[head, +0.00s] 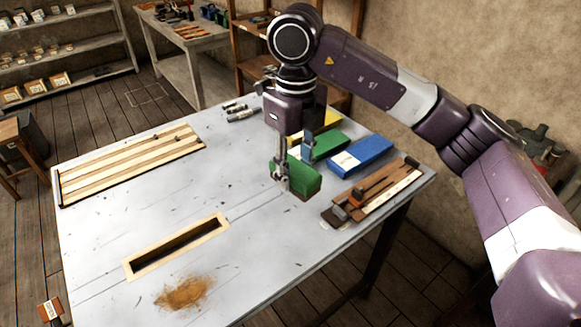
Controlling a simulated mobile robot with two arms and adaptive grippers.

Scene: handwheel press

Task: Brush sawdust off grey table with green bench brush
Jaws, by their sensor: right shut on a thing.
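The grey table (240,225) fills the middle of the head view. A patch of brown sawdust (184,293) lies on it near the front edge, in front of a wood-framed slot. My right gripper (286,178) points down over the table's right half and is shut on a green block-shaped thing (300,177), which looks like the bench brush. Its lower edge is brownish; whether it touches the table I cannot tell. The sawdust is well to the left and front of it. My left gripper is not in view.
Behind the held brush lie another green block (328,146), a blue block (360,155) and a yellow one (326,122). A wooden tool (372,190) lies at the right edge. The framed slot (178,246) and wooden slats (132,164) occupy the left side.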

